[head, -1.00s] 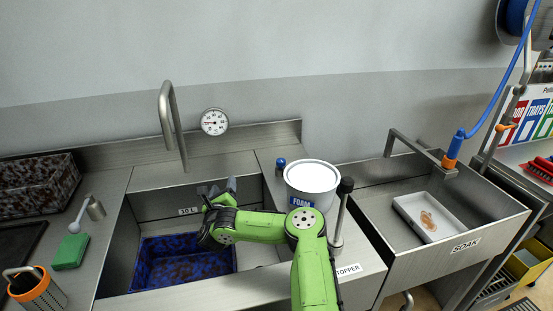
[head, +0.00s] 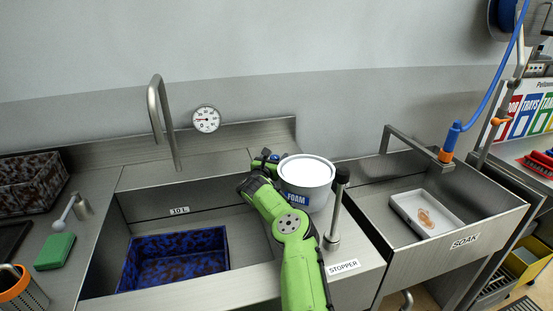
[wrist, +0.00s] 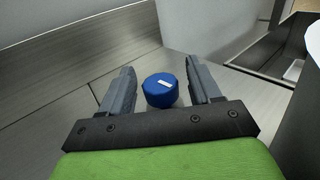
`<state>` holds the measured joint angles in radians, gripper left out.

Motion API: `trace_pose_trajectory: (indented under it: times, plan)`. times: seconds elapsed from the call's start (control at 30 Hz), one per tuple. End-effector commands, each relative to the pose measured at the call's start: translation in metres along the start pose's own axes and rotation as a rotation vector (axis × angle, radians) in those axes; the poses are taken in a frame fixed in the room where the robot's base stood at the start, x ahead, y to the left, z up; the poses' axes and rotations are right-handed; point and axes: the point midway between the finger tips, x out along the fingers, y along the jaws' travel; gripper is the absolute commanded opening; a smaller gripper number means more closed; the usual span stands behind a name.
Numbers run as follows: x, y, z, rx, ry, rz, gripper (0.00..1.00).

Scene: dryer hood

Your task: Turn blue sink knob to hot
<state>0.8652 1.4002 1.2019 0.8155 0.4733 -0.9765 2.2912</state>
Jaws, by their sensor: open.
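The blue sink knob (wrist: 161,91) shows in the wrist view as a short blue cylinder with a white mark on top. In the head view the blue knob (head: 274,158) is small and partly hidden by my gripper, at the back of the counter beside the white tub. My gripper (wrist: 160,83) is open, with one grey finger on each side of the knob. A gap shows between the knob and each finger. In the head view my gripper (head: 264,158) is at the back edge of the sink, left of the tub.
The white FOAM tub (head: 307,179) stands close right of my gripper. A metal stopper post with a black knob (head: 342,175) is in front of it. A round dial (head: 206,119) is on the wall. A blue speckled tray (head: 178,258) sits in the left sink.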

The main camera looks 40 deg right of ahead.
Motion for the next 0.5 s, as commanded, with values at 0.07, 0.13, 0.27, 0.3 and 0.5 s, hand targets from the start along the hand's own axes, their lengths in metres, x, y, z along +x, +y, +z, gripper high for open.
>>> trace_pose_trajectory:
  times: [0.07, 0.13, 0.27, 0.3, 0.5]
  plan:
    - [0.007, 0.000, -0.002, 0.001, 0.003, -0.002, 0.63]
    - [0.012, 0.000, -0.002, -0.001, 0.002, -0.001, 0.63]
    - [0.017, 0.001, 0.000, -0.001, -0.002, 0.002, 0.63]
    - [0.018, 0.001, 0.000, -0.002, -0.002, 0.002, 0.63]
    - [0.018, 0.001, 0.000, -0.003, -0.002, 0.003, 0.63]
